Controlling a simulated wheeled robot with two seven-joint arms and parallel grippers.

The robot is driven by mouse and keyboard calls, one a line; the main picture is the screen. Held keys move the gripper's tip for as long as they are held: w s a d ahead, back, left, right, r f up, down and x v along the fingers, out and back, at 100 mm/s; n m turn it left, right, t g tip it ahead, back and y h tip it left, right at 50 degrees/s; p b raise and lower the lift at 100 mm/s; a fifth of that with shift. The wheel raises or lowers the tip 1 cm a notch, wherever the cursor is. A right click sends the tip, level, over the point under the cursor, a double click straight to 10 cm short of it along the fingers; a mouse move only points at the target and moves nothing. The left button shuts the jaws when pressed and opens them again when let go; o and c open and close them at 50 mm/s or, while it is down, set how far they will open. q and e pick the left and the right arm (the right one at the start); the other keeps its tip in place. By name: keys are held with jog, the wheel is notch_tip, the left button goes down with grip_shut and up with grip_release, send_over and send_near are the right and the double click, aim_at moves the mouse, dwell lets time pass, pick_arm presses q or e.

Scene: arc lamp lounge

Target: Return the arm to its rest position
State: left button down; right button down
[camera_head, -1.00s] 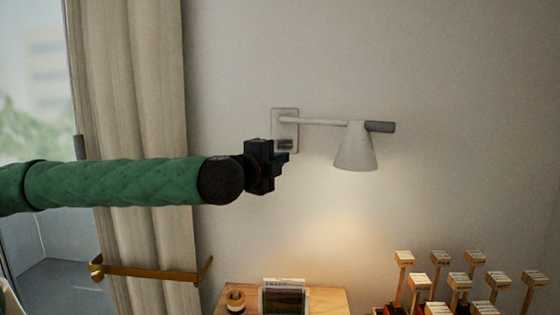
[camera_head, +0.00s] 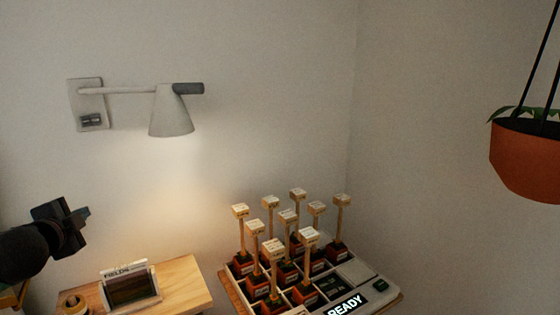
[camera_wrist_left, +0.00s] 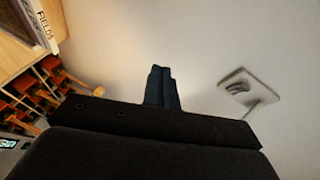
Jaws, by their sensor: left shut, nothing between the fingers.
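My left gripper (camera_head: 76,222) is at the left edge of the head view, below and left of the wall lamp. It is shut and empty, and clear of the lamp. In the left wrist view its dark fingers (camera_wrist_left: 161,88) are together in front of the pale wall. The white wall lamp (camera_head: 171,112) is lit, with its arm reaching right from a wall plate (camera_head: 88,104). The plate also shows in the left wrist view (camera_wrist_left: 248,90). My right gripper is in neither view.
A wooden table (camera_head: 185,284) holds a framed card (camera_head: 131,287) marked FIELDS. To its right is a board (camera_head: 352,272) with several block-topped posts and a READY display. An orange hanging pot (camera_head: 527,160) is at the far right. The wall space between is free.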

pick_arm(q)
jog(key=s+d+f+n+g, duration=0.2)
jog(key=s+f, duration=0.2)
jog(key=f, duration=0.6)
jog(key=s+d+f+n+g, duration=0.1)
jog(key=s+f+n+g, duration=0.15)
jog(key=f, duration=0.75)
jog(key=s+d+f+n+g, duration=0.15)
jog(key=s+f, duration=0.25)
jog(key=f, duration=0.5)
jog(key=s+d+f+n+g+h, duration=0.3)
jog(key=s+d+f+n+g, duration=0.25)
jog(key=s+d+f, duration=1.4)
jog(key=s+d+f+g, duration=0.1)
jog(key=d+f, duration=0.1)
jog(key=f, duration=1.3)
jog(key=s+d+f+g, duration=0.1)
jog(key=d+f, duration=0.2)
jog(key=f, duration=1.2)
jog(key=shift+s+d+f+m+h, duration=0.15)
jog(key=shift+s+f+m+h, duration=0.15)
jog(key=shift+f+m, duration=0.1)
